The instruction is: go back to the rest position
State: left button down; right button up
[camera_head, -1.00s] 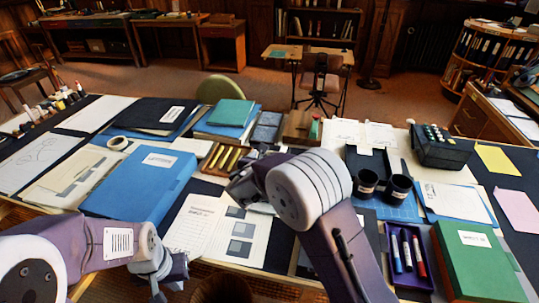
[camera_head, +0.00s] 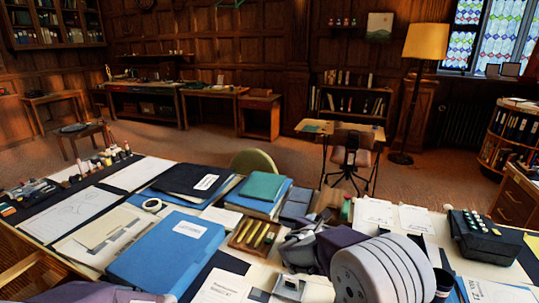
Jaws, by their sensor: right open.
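My right gripper (camera_head: 290,262) is low in the middle of the head view, in front of the pencil tray. It is open, with nothing seen between its jaws. My right forearm with its large round pale joint hides part of the desk to the right of it. My left arm (camera_head: 82,292) shows only as a purple strip at the bottom left edge. Its gripper is below the picture.
The desk is crowded. A blue binder (camera_head: 168,252), a pencil tray (camera_head: 254,236), stacked books (camera_head: 262,188) and a dark keyed device (camera_head: 484,236) lie around the arms. A dark cup (camera_head: 443,284) is close beside my right arm. Open floor lies beyond the desk.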

jog(key=s+d+r+m+g+p, duration=0.1)
jog(key=s+d+m+g+p, duration=0.4)
jog(key=s+d+m, duration=0.7)
pick_arm(q)
notch_tip(320, 180, up, 7)
jog(key=shift+r, duration=0.2)
pick_arm(e)
jog(key=s+a+f+m+g+y, duration=0.2)
jog(key=s+a+f+m+y, duration=0.1)
jog(key=s+a+m, duration=0.3)
jog(key=s+a+f+m+g+y, duration=0.3)
jog(key=s+a+f+m+y, duration=0.1)
jog(key=s+m, duration=0.7)
jog(key=s+a+f, duration=0.1)
jog(key=a, duration=0.1)
jog(key=shift+s+a+g, duration=0.3)
jog(key=shift+s, duration=0.05)
